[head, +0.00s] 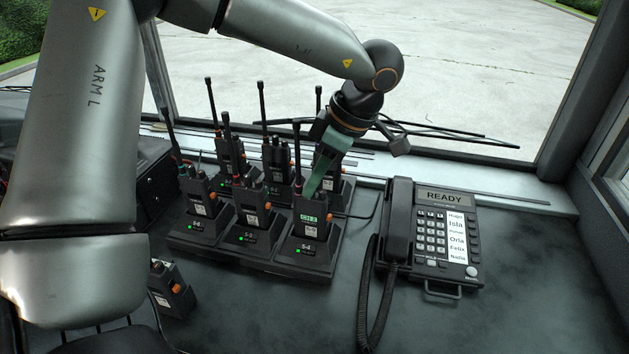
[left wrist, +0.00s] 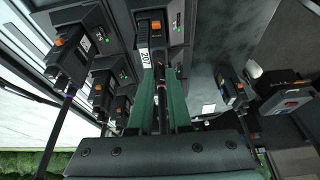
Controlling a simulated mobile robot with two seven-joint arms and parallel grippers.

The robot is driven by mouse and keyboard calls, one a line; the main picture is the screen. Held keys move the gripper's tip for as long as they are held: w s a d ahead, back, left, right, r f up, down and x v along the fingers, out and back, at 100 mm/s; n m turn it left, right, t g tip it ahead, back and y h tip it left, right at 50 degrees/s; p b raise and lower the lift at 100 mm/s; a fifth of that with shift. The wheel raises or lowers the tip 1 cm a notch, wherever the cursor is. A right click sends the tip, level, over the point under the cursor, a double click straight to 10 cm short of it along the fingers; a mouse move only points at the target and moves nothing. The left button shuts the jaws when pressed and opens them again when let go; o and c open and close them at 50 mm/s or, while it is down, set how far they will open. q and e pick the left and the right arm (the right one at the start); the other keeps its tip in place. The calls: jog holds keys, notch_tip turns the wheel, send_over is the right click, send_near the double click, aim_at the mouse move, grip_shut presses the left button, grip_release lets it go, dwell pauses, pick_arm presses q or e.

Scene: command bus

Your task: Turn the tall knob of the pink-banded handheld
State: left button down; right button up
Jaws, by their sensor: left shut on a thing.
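Several black handhelds with antennas stand in a charging rack. The front right handheld (head: 310,215) has a green-lit screen reading CH-3. My left gripper (head: 310,191) comes down onto its top with green fingers, jaws shut on what looks like its tall knob. In the left wrist view the gripper (left wrist: 162,80) reaches a handheld top with an orange part (left wrist: 156,26) and a white label. A slim dark antenna runs between the fingers there. The fingers hide most of the knob, and I cannot make out its angle or a clear pink band. My right gripper is not in view.
The charging rack (head: 285,268) holds the other handhelds close by on the left and behind. A desk phone (head: 430,235) with a coiled cord stands to the right. A loose handheld (head: 172,290) stands at the front left. The front right counter is clear.

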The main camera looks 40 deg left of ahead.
pick_arm(q)
jog(key=c, duration=0.8)
grip_release()
jog(key=shift+c, duration=0.2)
jog(key=p+v, duration=0.2)
jog(key=v, duration=1)
jog(key=shift+r, duration=0.25)
jog(key=shift+d, duration=0.1)
